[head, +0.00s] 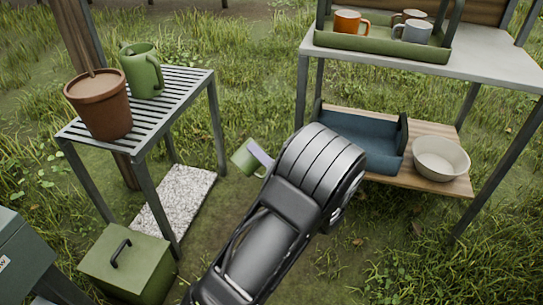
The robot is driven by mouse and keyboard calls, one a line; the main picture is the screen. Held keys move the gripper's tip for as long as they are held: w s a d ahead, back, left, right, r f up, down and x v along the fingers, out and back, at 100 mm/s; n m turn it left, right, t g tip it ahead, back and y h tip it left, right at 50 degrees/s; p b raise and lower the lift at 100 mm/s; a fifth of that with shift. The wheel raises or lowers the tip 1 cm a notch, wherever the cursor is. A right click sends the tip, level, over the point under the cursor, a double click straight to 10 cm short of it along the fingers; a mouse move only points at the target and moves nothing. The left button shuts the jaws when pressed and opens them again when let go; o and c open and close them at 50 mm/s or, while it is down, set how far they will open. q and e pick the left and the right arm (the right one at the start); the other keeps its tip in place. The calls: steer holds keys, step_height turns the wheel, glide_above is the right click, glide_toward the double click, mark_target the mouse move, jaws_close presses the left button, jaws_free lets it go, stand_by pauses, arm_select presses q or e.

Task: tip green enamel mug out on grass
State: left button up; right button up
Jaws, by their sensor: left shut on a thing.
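The green enamel mug (244,158) shows in the middle of the head view, above the grass between the slatted table and the shelf unit. My left gripper (262,156) is shut on it; its wrist hides much of the mug and most of the fingers. A pale finger-like piece lies against the mug's right side. The mug looks tilted, but I cannot tell which way its mouth faces or whether anything is in it. The grass (260,95) spreads behind and around it. My right gripper is not in view.
At left, a slatted table (190,88) holds a terracotta pot (100,105) and a green jug (142,72). A green lidded box (130,262) and speckled slab (178,205) lie below. At right, shelves hold a green tray (385,45) with mugs, a blue tray (360,140) and bowl (440,160).

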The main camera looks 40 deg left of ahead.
arm_select(q)
steer(key=shift+w+d+r+m, duration=0.1)
steer(key=shift+w+r+m, duration=0.05)
steer(key=shift+m, duration=0.35)
steer(key=shift+w+r+m, duration=0.1)
steer(key=shift+r+m, duration=0.05)
steer(key=shift+m, duration=0.35)
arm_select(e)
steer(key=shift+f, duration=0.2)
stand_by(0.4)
arm_select(q)
steer(key=shift+r, duration=0.1)
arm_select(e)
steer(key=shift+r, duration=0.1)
arm_select(q)
steer(key=shift+w+d+r+m+p, duration=0.1)
steer(key=shift+w+m+p, duration=0.3)
steer(key=shift+p, duration=0.45)
steer(key=shift+w+d+r+m+p, duration=0.1)
steer(key=shift+w+m+p, duration=0.2)
steer(key=shift+m+p, duration=0.35)
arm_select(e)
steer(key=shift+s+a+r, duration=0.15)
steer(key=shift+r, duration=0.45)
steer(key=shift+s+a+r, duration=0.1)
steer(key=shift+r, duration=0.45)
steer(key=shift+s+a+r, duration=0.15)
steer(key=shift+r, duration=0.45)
